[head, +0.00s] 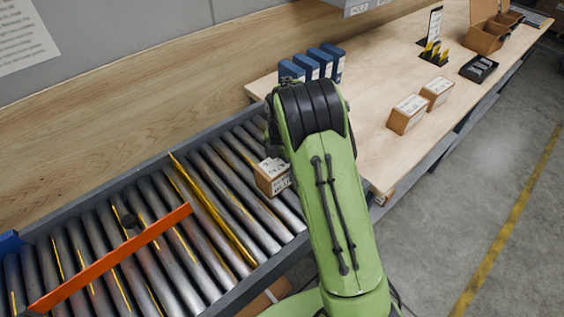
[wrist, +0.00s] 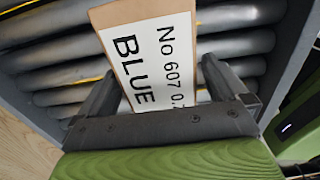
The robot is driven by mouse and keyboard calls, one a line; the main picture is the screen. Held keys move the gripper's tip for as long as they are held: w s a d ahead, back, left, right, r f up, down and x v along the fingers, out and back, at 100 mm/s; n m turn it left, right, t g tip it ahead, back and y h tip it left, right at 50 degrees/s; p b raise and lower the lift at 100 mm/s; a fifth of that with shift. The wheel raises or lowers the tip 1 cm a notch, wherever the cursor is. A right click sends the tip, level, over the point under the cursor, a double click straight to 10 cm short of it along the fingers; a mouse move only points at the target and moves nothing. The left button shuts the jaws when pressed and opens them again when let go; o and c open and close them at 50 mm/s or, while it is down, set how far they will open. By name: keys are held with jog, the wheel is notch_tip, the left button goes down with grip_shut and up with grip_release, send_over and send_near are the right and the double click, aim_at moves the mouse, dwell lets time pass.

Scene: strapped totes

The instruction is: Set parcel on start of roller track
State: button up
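The parcel is a small brown box with a white label (head: 272,176). It sits on the grey rollers of the roller track (head: 285,232), near the end by the wooden table. In the wrist view the parcel (wrist: 150,50) shows its label, with "No 607" and "BLUE" readable. My gripper (wrist: 160,85) has its two dark fingers on either side of the parcel. A gap with rollers behind it shows between the parcel and the right finger, so the gripper looks open. In the head view my green arm hides the fingers.
An orange bar (head: 110,260) crosses the rollers at the left, and a yellow strip (head: 215,210) lies between it and the parcel. The wooden table (head: 385,75) holds blue items (head: 313,63), two small boxes (head: 422,104) and a dark tray (head: 478,68).

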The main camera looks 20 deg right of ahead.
jog(key=shift+r, duration=0.1)
jog(key=s+r+m+t+p, duration=0.1)
jog(key=s+r+m, duration=0.1)
jog(key=r, duration=0.7)
jog(key=s+r+m+p, duration=0.1)
jog(key=s+r+m, duration=0.1)
jog(key=r, duration=0.7)
jog(key=s+a+r+m+t, duration=0.1)
jog(key=s+r+m+t, duration=0.1)
jog(key=s+m, duration=0.7)
jog(key=s+a+r+m+t, duration=0.1)
jog(key=s+r+m+t, duration=0.1)
jog(key=s+m, duration=0.7)
jog(key=s, duration=0.7)
jog(key=shift+a+t, duration=0.15)
jog(key=shift+t, duration=0.15)
jog(key=shift+s, duration=0.1)
